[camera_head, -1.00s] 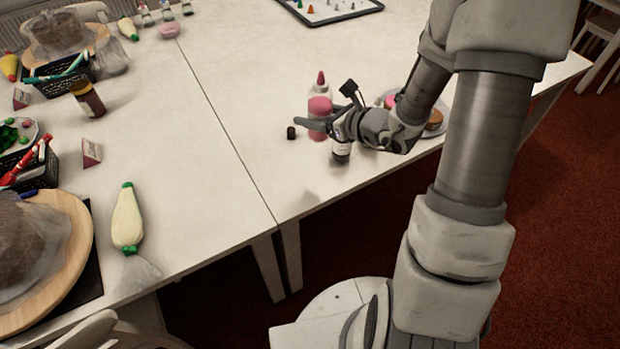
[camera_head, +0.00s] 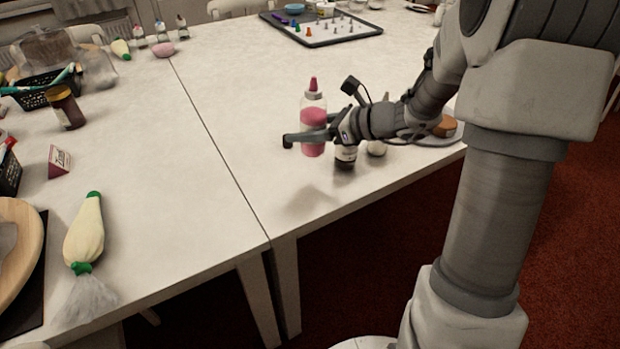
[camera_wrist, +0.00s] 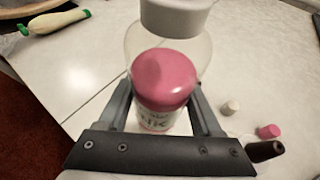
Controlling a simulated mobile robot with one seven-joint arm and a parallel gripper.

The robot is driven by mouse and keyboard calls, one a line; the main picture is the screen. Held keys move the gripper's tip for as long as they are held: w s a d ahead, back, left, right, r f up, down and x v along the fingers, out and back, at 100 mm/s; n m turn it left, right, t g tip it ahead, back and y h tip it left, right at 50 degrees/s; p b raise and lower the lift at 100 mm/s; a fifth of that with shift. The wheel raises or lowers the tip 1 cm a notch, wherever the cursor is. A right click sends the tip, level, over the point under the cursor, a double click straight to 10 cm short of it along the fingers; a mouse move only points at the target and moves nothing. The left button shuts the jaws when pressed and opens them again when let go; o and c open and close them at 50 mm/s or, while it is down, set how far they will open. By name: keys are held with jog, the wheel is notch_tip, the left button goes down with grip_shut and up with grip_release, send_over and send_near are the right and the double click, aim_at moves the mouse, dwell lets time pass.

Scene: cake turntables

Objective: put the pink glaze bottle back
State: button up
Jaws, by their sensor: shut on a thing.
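The pink glaze bottle (camera_head: 313,117) is clear with pink glaze inside and a pink pointed tip, and it stands upright. My gripper (camera_head: 302,139) is closed around its body from the right. In the wrist view the bottle (camera_wrist: 165,80) fills the space between the two fingers (camera_wrist: 160,112), its white collar nearest the camera. Part of its label shows below the pink. I cannot tell clearly whether its base is off the table. A dark bottle with a pale label (camera_head: 345,154) stands under my wrist, partly hidden.
Small bottles (camera_head: 161,32) stand in a row at the back left, near a pink bowl (camera_head: 163,49). A tray of piping tips (camera_head: 320,27) lies at the back. A piping bag (camera_head: 84,230) lies front left. The middle of the table is clear.

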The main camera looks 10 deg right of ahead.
notch_tip(320, 180, down, 8)
jog(key=b, duration=0.3)
jog(key=shift+f, duration=0.2)
jog(key=shift+f, duration=0.1)
jog(key=shift+f, duration=0.15)
jog(key=o, duration=0.9)
